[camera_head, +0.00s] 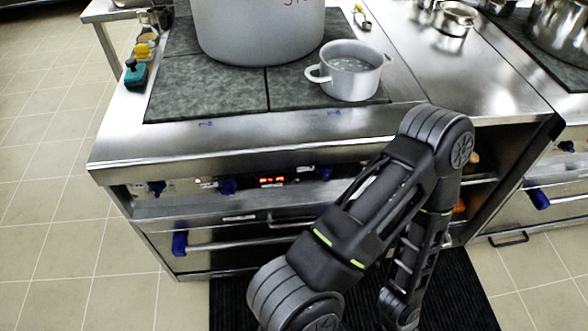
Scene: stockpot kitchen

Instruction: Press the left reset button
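The stove's front control panel (222,201) runs across the picture below the cooktop edge. It has several blue knobs, including one at the left (157,188) and one nearer the middle (228,186). A small red light (198,183) shows between these two knobs, and a red digital display (272,181) is right of them. The left reset button is too small to pick out for certain. One dark arm of mine bends up in front of the panel's right part and hides some of it. Neither gripper can be made out in this view.
A large grey stockpot (258,35) and a small pot (350,77) stand on the dark cooktop (200,97). A black mat (455,295) lies on the floor. The tiled floor (50,190) at left is clear.

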